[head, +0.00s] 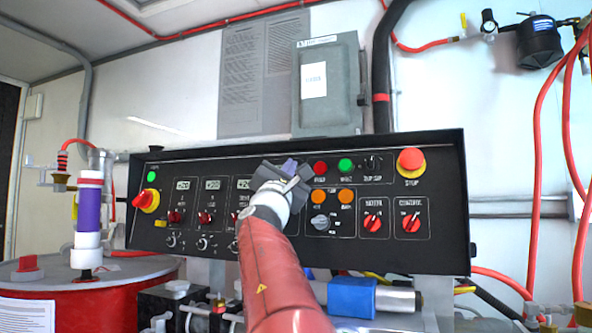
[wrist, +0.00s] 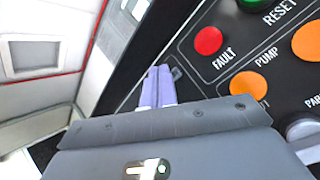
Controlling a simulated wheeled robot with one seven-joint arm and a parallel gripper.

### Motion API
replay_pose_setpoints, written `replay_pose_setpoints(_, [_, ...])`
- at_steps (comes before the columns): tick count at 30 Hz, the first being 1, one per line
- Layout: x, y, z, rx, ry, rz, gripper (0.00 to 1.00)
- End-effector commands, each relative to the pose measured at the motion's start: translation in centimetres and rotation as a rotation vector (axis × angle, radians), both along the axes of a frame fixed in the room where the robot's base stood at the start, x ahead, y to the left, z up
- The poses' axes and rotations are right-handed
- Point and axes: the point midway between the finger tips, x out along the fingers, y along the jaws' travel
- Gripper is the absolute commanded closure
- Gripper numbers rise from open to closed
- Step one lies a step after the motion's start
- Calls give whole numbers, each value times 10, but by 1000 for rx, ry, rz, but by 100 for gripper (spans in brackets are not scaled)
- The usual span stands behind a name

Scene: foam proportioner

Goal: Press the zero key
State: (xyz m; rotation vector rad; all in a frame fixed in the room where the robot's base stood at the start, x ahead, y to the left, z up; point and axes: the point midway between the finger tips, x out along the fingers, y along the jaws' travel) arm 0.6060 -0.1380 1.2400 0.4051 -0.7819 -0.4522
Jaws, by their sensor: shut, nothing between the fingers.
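My gripper (head: 289,166) is in front of the middle of the black control panel (head: 385,250). Its lilac fingers (wrist: 158,85) are shut together with nothing between them and point at the panel face. In the wrist view a small dark key-like part (wrist: 177,74) lies right beside the fingertips, on their right. I cannot read a zero label on it. Whether the fingertips touch the panel cannot be told. In the head view my gripper and wrist hide this part of the panel.
Right of the gripper are a red FAULT light (wrist: 208,41), a green RESET button (head: 345,165) and orange PUMP lights (wrist: 248,86). A red STOP button (head: 411,160) is further right. Lit displays (head: 212,184) and red knobs (head: 206,217) are to the left.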

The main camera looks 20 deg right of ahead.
Motion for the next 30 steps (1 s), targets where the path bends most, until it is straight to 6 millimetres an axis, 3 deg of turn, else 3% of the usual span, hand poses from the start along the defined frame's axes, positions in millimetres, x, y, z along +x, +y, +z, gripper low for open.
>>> replay_pose_setpoints(30, [7,-8,-2,-1,1,-1,100])
